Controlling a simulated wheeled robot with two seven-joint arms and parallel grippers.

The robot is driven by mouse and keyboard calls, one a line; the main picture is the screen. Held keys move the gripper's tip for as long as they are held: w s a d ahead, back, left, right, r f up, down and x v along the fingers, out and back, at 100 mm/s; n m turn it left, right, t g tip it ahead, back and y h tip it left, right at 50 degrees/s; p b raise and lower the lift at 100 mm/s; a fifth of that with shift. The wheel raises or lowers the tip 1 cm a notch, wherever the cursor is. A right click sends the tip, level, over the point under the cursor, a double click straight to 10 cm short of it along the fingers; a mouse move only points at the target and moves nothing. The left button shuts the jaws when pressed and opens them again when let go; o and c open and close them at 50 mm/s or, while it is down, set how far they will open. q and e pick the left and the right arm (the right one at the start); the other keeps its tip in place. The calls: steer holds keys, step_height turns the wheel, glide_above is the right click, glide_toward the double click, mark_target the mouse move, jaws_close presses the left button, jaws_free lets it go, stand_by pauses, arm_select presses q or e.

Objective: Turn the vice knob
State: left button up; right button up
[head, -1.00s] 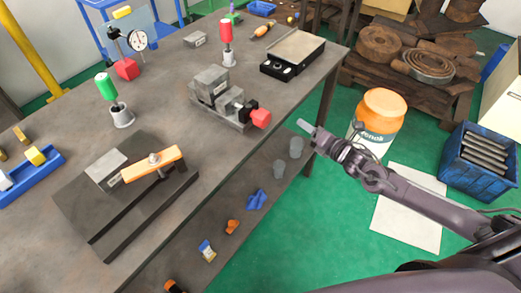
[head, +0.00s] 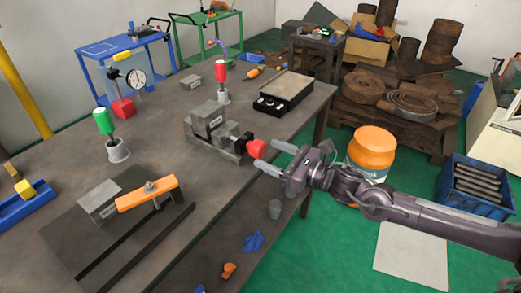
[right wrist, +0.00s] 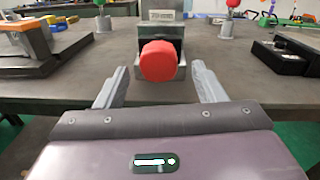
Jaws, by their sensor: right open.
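The grey steel vice (head: 217,128) stands on the dark workbench near its right edge. Its red vice knob (head: 256,148) faces that edge. In the right wrist view the knob (right wrist: 159,61) is a red faceted cap in front of the vice body (right wrist: 160,32). My right gripper (head: 274,156) is open and empty, just to the right of the knob. In the right wrist view its two fingers (right wrist: 160,88) are spread to either side of the knob, with gaps on both sides. The fingertips do not appear to touch it. My left gripper is not in view.
A black-based plate device (head: 283,95) and a red-handled tool (head: 221,82) stand behind the vice. An orange clamp bar (head: 146,193) on a dark fixture lies at the front left. A green-handled tool (head: 103,121) stands left. An orange-lidded jar (head: 371,150) is beyond the bench edge.

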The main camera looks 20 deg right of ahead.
mark_target(263, 152)
steer(key=shift+x, duration=1.9)
steer(key=c, duration=1)
steer(key=shift+a+m, duration=0.1)
steer(key=shift+m, duration=0.3)
